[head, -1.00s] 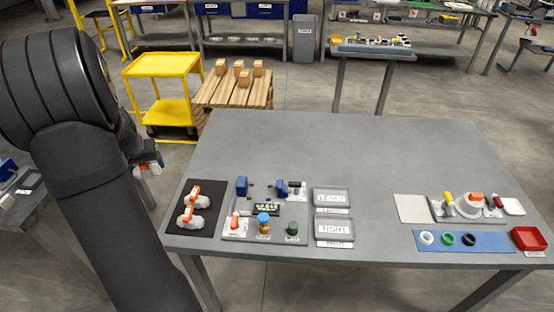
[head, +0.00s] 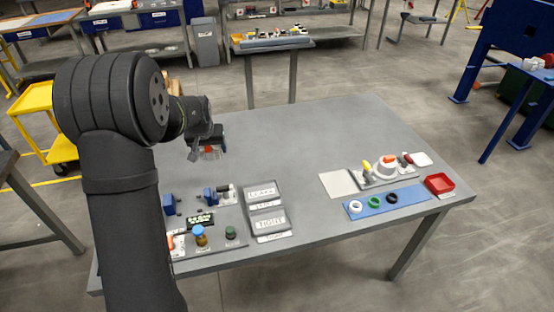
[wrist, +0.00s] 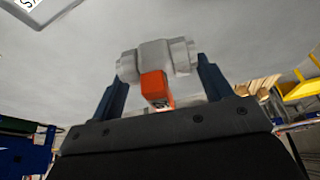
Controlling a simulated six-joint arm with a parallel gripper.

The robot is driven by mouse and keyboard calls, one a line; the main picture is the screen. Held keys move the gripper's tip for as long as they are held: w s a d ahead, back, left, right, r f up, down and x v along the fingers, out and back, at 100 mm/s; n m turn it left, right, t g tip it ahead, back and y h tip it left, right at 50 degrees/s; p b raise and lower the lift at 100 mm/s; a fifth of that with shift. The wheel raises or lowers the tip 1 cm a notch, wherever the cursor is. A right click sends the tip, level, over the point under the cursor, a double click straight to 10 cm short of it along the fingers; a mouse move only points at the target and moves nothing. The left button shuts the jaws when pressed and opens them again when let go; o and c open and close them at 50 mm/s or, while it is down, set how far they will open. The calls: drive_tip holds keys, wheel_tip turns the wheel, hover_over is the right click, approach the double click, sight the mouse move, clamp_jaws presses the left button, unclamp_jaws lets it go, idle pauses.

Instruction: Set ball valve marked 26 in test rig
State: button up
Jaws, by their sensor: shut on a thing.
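My gripper (head: 208,148) hangs over the back left of the table, shut on a ball valve. In the wrist view, the valve (wrist: 165,58) has a grey body and an orange handle (wrist: 155,90), between the blue fingers of my gripper (wrist: 161,75). A mark on the handle is too small to read. In the head view only a bit of orange shows at the fingers. The test rig (head: 215,223), a grey board with blue clamps (head: 209,196), a small display (head: 200,219) and a blue-topped knob (head: 199,235), lies in front of the gripper. My arm hides its left part.
Two grey trays stand right of the rig, the back one (head: 262,190) and the front one marked TIGHT (head: 269,221). Further right are a blue mat with rings (head: 412,194), a small fixture (head: 375,177) and a red tray (head: 439,184). The table's back middle is clear.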

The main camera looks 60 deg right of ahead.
drive_tip(key=s+d+f+m, duration=0.1)
drive_tip(key=s+d, duration=0.6)
drive_tip(key=s, duration=0.3)
drive_tip(key=s+d+m, duration=0.2)
drive_tip(key=s+d, duration=0.4)
drive_tip(key=s, duration=0.4)
drive_tip(key=shift+g+h, duration=0.3)
drive_tip(key=shift+g, duration=0.1)
drive_tip(key=w+f, duration=0.2)
drive_tip(key=w, duration=0.1)
drive_tip(key=w+d+f, duration=0.1)
drive_tip(key=w+f, duration=0.1)
drive_tip(key=w, duration=0.2)
drive_tip(key=w+f, duration=0.3)
drive_tip(key=w, duration=0.1)
drive_tip(key=shift+w+d, duration=0.15)
drive_tip(key=shift+w, duration=0.05)
drive_tip(key=shift+f, duration=2.05)
drive_tip(key=o, duration=0.6)
drive_tip(key=shift+f, duration=0.15)
drive_tip(key=o, duration=0.4)
drive_tip(key=shift+o, duration=0.2)
